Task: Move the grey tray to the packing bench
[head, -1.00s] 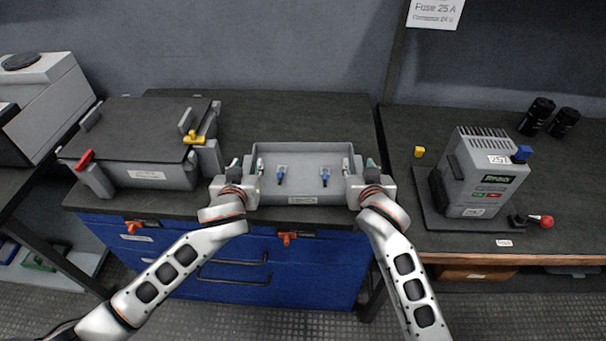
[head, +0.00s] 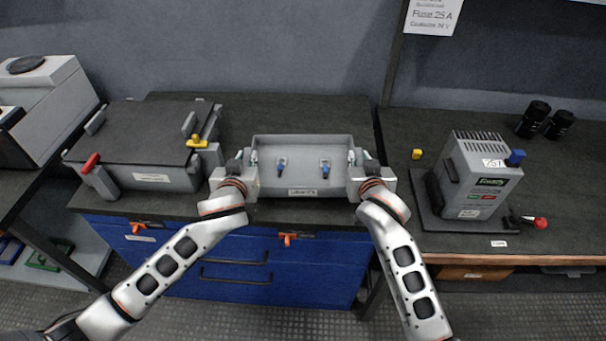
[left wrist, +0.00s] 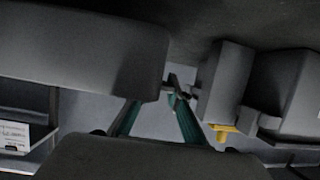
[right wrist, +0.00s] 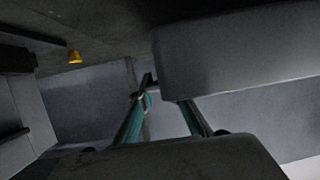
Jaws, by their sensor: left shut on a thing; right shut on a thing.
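The grey tray (head: 302,146) is a shallow open box with a label on its front. Two small blue-tipped parts (head: 282,166) (head: 325,168) are in it. It is over the front of the blue cabinet's dark top (head: 270,112); a gap beneath it is hard to judge. My left gripper (head: 252,160) is shut on its left end, and my right gripper (head: 353,160) on its right end. Teal fingers show in the left wrist view (left wrist: 172,98) and right wrist view (right wrist: 147,98); the grasp is partly hidden. No label tells me which surface is the packing bench.
A lidded grey case (head: 140,150) with red and yellow latches stands close left. On the right bench (head: 440,243) are a grey power unit (head: 478,178), a yellow block (head: 417,154), a red-knobbed lever (head: 538,223) and two black cylinders (head: 545,120). The cabinet top behind the tray is clear.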

